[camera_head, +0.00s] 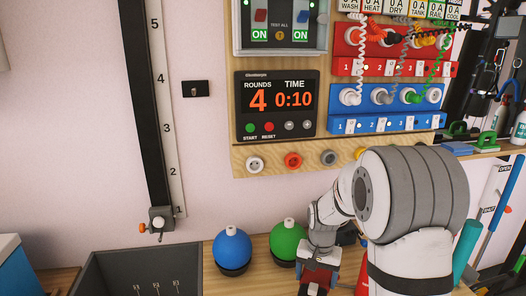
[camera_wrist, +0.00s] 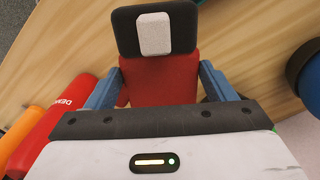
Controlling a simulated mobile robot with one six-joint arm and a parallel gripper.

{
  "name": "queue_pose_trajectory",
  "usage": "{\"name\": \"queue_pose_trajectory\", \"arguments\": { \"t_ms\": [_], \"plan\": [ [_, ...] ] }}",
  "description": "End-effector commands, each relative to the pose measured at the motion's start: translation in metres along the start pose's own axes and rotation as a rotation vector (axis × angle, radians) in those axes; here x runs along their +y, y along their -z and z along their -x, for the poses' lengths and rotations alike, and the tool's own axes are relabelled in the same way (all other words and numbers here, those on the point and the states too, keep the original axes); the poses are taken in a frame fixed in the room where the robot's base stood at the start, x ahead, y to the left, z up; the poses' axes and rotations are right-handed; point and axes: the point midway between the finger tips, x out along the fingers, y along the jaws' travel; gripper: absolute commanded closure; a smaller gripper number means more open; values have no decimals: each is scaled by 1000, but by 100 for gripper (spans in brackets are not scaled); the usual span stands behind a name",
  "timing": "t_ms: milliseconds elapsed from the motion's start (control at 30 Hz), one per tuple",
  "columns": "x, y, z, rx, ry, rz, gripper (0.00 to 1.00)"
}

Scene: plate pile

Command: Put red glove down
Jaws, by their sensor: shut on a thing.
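The red glove (camera_wrist: 158,82) has a black cuff with a pale patch and sits between the blue fingers of my gripper (camera_wrist: 158,88) in the wrist view. The fingers press on it from both sides. In the head view my gripper (camera_head: 318,268) is at the bottom, right of the green ball, with a bit of the red glove (camera_head: 318,277) showing there. My own arm hides much of that area. The wooden bench (camera_wrist: 240,40) lies below the glove. I cannot tell whether the glove touches it.
A blue ball (camera_head: 232,248) and a green ball (camera_head: 288,241) stand on the bench, left of my gripper. A dark bin (camera_head: 135,262) is farther left. Red (camera_wrist: 62,118) and orange (camera_wrist: 22,128) cylinders lie left of the glove in the wrist view. A wall panel (camera_head: 277,105) stands behind.

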Motion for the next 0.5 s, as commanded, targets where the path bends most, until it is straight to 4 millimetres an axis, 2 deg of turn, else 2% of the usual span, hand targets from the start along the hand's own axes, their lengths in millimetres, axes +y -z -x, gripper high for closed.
{"name": "queue_pose_trajectory", "arguments": {
  "t_ms": [200,267,500],
  "plan": [
    [-12,12,-12,0,0,360,48],
    [-11,11,4,-1,0,360,48],
    [-8,5,21,-3,-1,356,48]
  ]
}}
